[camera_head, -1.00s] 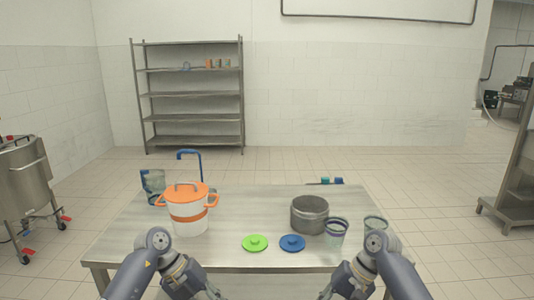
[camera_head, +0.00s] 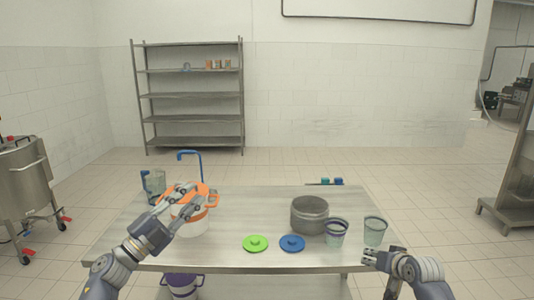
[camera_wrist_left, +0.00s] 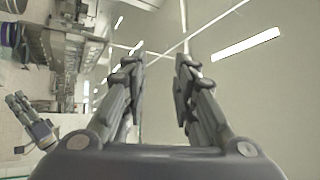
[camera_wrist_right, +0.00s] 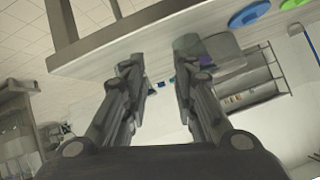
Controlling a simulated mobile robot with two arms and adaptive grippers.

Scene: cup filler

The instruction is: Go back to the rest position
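My right gripper (camera_head: 370,255) is at the table's front right corner, close to the clear cup (camera_head: 375,233). In the right wrist view its fingers (camera_wrist_right: 158,62) are apart, with no object held between them. Whether the left fingers touch the pot cannot be told from the head view.
A purple-banded container (camera_head: 182,285) stands below.

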